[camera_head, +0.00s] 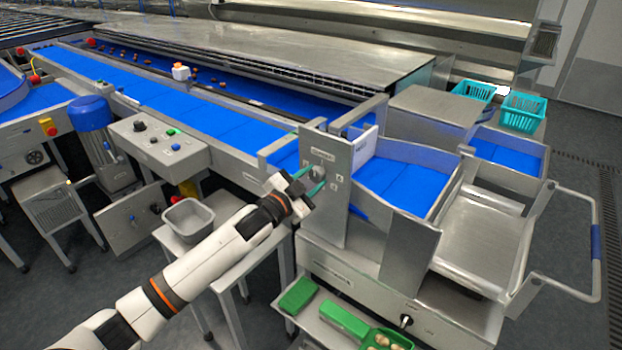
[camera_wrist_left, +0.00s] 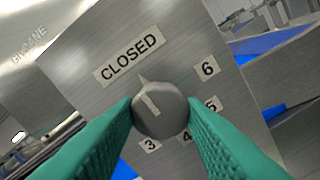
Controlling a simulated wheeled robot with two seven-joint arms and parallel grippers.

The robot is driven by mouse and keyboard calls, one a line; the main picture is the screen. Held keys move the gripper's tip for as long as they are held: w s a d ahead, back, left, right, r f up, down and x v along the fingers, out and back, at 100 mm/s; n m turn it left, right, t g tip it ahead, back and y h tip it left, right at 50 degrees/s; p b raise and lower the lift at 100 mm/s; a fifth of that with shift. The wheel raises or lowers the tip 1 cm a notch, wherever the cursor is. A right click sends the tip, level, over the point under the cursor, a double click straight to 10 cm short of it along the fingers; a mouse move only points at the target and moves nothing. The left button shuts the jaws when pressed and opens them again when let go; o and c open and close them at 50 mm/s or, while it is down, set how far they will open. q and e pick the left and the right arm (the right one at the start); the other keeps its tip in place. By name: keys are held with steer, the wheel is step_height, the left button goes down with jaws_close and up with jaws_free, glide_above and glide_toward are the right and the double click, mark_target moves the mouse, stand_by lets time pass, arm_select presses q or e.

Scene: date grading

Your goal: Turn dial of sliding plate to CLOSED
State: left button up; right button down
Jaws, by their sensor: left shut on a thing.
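The grey round dial (camera_wrist_left: 160,110) sits on the upright metal sliding plate (camera_wrist_left: 85,70). Its pointer tip points up and left at the CLOSED label (camera_wrist_left: 130,58). Labels 6, 5, 4 and 3 run round its right and lower side, partly hidden by a finger. My left gripper (camera_wrist_left: 160,125) has its two teal fingers on either side of the dial, shut on it. In the head view, my left gripper (camera_head: 312,182) reaches from the lower left to the dial (camera_head: 318,172) on the plate (camera_head: 335,215). My right gripper is not in view.
Blue conveyor belts (camera_head: 170,98) run behind the arm. A control box (camera_head: 160,143) and a grey bin (camera_head: 188,219) stand left of the plate. A blue-floored chute (camera_head: 395,185) lies to its right. Green boxes (camera_head: 343,320) sit on a low shelf below.

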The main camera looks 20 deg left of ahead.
arm_select(q)
steer(key=shift+f, duration=0.2)
stand_by(0.3)
steer(key=o, duration=1)
steer(key=shift+r, duration=0.15)
steer(key=shift+s, duration=0.1)
steer(key=b+v, duration=0.2)
steer(key=v, duration=0.9)
steer(key=shift+s+a+b, duration=0.15)
steer(key=shift+s+b, duration=0.15)
steer(key=shift+s, duration=0.1)
